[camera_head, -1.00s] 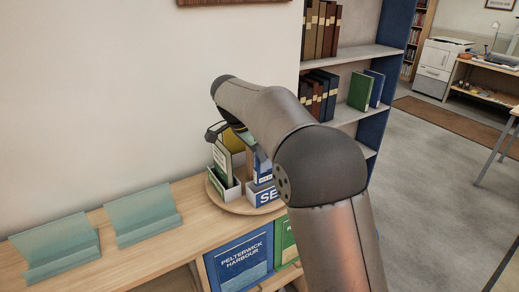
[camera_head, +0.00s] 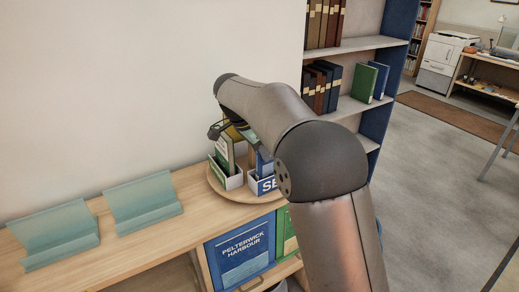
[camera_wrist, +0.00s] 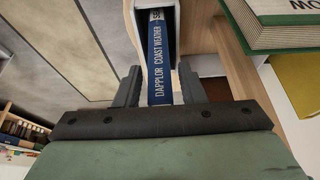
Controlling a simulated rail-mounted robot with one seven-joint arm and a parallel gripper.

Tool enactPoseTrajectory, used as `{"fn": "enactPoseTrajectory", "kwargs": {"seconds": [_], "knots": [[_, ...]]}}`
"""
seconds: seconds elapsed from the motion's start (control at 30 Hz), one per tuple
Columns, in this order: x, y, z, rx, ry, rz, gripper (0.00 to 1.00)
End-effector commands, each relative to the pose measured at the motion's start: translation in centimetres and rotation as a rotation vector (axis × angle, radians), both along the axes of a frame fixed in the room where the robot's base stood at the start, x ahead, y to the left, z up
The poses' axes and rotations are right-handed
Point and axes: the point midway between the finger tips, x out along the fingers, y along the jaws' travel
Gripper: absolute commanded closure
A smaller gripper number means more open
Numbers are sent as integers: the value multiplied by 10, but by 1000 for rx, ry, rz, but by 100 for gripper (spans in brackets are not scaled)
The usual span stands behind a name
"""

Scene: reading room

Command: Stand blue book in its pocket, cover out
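A blue book (camera_wrist: 160,50) with the spine text "DAPPLOR COAST WEATHER" stands in a white holder (camera_wrist: 137,30) in the wrist view. In the head view my wrist hides the fingers. A blue front reading "PELTERWICK HARBOUR" (camera_head: 241,254) faces out below the counter, beside a green one (camera_head: 286,232). I cannot tell whether these are books or pocket labels.
The holders stand on a round wooden tray (camera_head: 228,191) on the counter (camera_head: 183,222). Another holder with green and yellow books (camera_head: 225,158) is close on the left. Two empty teal stands (camera_head: 142,212) are further left. A bookcase (camera_head: 345,45) rises behind.

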Motion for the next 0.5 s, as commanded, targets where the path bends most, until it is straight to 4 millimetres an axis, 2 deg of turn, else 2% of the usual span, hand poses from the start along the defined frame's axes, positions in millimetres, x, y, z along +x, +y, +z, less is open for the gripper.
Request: {"fn": "enactPoseTrajectory", "kwargs": {"seconds": [0.33,0.5], "knots": [[0,1,1,1,1,0,55],[-4,7,18,2,-3,1,55]]}}
